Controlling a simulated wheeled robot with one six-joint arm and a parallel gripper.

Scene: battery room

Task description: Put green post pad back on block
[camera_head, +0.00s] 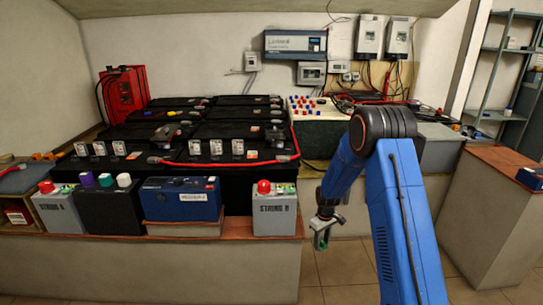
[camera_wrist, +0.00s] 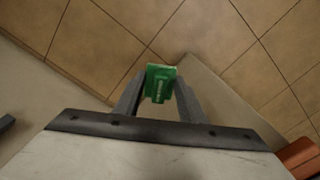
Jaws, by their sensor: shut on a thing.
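My gripper (camera_head: 322,238) hangs in front of the bench's right end, over the tiled floor. It is shut on a small green pad (camera_wrist: 160,84), which sits between the two grey fingers in the wrist view. The pad shows only as a small green patch in the head view. A black block (camera_head: 108,211) stands on the front ledge, with purple, green and white pieces on top. A blue battery (camera_head: 180,204) stands just right of it. I cannot tell which one the task calls the block.
Grey String A (camera_head: 58,213) and String B (camera_head: 274,219) boxes, each with a red knob, stand on the ledge. Behind are black batteries (camera_head: 222,132) with a red cable (camera_head: 235,163). A separate counter (camera_head: 492,220) stands at right. The floor between is clear.

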